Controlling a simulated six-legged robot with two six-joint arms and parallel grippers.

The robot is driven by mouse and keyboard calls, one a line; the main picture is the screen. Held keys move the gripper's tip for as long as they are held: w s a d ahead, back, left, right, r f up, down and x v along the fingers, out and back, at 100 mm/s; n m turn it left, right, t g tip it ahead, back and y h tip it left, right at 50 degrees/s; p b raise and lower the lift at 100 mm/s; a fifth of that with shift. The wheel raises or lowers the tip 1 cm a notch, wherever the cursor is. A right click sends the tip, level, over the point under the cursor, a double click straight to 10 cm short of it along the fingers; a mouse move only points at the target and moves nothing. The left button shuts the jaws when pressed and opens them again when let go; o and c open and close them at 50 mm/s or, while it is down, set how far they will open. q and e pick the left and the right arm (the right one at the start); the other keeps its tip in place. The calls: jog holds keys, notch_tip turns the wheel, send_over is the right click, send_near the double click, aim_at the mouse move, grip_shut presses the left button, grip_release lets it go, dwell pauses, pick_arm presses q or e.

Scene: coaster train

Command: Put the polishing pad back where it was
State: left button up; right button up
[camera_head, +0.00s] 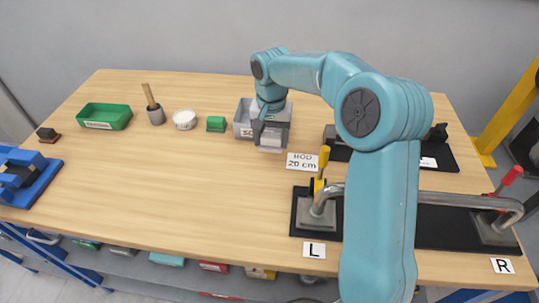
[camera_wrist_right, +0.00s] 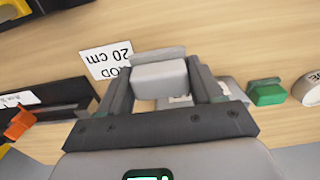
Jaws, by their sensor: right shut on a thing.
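The polishing pad, which I take to be the light grey block (camera_wrist_right: 160,78), is between the two fingers of my right gripper (camera_wrist_right: 161,84) in the wrist view. In the head view the same pale block (camera_head: 270,148) shows under my right gripper (camera_head: 268,138), at the front of the grey bin (camera_head: 242,129). The gripper is shut on it. I cannot tell whether the block touches the table. My left gripper is out of view.
A black fixture with a bent pipe (camera_head: 454,202) is at right. The middle-left tabletop is clear.

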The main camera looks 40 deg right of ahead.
aim_at(271, 162)
jog(key=shift+f, duration=3.1)
jog(key=shift+f, duration=0.2)
jog(key=o, duration=1)
jog(key=shift+w, duration=0.15)
jog(key=shift+d, duration=0.1)
